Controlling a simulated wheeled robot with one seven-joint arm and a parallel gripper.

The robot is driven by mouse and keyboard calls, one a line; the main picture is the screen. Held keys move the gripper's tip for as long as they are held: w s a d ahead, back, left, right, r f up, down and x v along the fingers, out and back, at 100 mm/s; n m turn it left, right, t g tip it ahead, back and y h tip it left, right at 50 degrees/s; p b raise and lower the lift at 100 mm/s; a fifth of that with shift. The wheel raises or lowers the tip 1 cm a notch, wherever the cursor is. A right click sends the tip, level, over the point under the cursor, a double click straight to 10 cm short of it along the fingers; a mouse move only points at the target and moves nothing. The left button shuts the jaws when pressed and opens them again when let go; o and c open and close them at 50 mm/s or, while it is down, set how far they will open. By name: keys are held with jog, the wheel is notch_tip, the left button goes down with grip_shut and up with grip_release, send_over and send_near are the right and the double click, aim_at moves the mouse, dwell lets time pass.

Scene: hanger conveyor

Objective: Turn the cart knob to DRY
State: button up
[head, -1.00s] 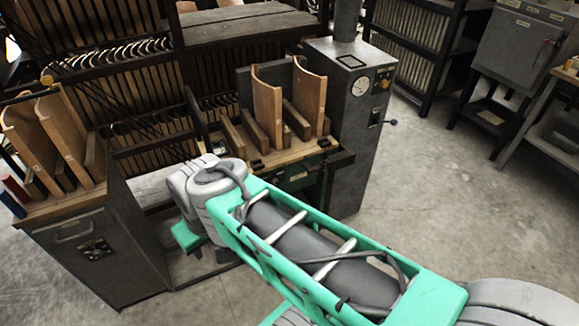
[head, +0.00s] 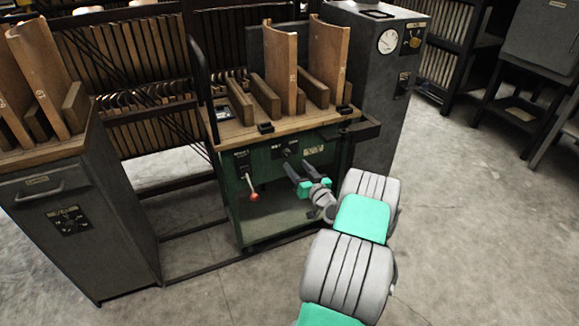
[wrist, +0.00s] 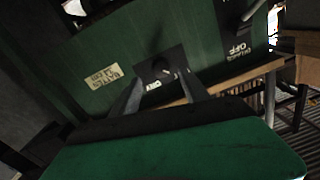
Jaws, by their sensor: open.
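The green cart (head: 290,200) stands in the middle of the head view. Its front panel carries a small dark knob (head: 287,152) on a black plate; the same knob (wrist: 160,67) shows in the wrist view, where the panel appears upside down. A small pale label (wrist: 153,86) beside the knob is hard to read, possibly DRY. I cannot tell where the knob points. My gripper (head: 300,166) is open in front of the panel, just below the knob. In the wrist view the fingers of my gripper (wrist: 161,84) lie either side of the knob's line, apparently empty; contact is unclear.
A red-tipped lever (head: 254,195) hangs left of the knob on the panel. Curved wooden pieces (head: 281,80) stand on the cart's top. A grey cabinet (head: 75,225) is at left, a grey machine with a gauge (head: 388,41) behind right.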

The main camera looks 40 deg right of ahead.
aim_at(288, 156)
jog(key=x, duration=0.5)
jog(key=shift+w+b, duration=0.3)
jog(key=shift+w, duration=0.1)
grip_shut()
